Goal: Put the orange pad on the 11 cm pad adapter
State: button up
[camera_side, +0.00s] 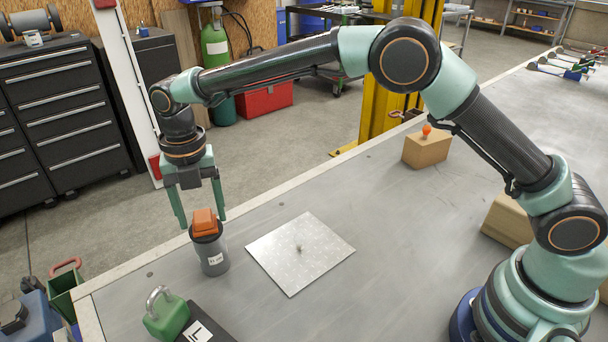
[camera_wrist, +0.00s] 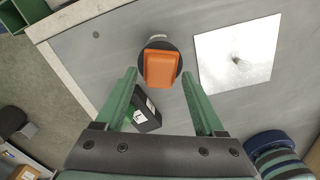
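The orange pad (camera_side: 204,221) rests on top of a dark grey cylinder (camera_side: 213,257) with a white label, which looks like the pad adapter; the label is too small to read surely. In the wrist view the orange pad (camera_wrist: 160,69) covers most of the cylinder's dark round top (camera_wrist: 159,45). My gripper (camera_side: 201,222) is open, pointing down, with its two green fingers either side of the pad. In the wrist view gaps show between the pad and both fingers of my gripper (camera_wrist: 159,73).
A green padlock-shaped block (camera_side: 167,318) and a black labelled plate (camera_side: 206,323) are in front. A wooden block (camera_side: 427,150) with an orange ball stands further back.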

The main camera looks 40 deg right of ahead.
aim_at(203, 217)
notch_tip(203, 217, up, 12)
jog(key=s+d+r+m+t, duration=0.1)
jog(key=s+d+r+m, duration=0.1)
jog(key=d+r+m, duration=0.6)
jog(key=s+d+f+m+t, duration=0.2)
jog(key=s+d+f+m, duration=0.1)
jog(key=s+d+m, duration=0.5)
jog(key=s+d+f+m+t, duration=0.2)
jog(key=s+d+f+m, duration=0.2)
jog(key=s+d+m, duration=0.4)
jog(key=shift+d+f+m+t, duration=0.3)
jog(key=shift+d+m, duration=1.8)
jog(key=shift+m, duration=1.6)
jog(key=shift+r, duration=0.1)
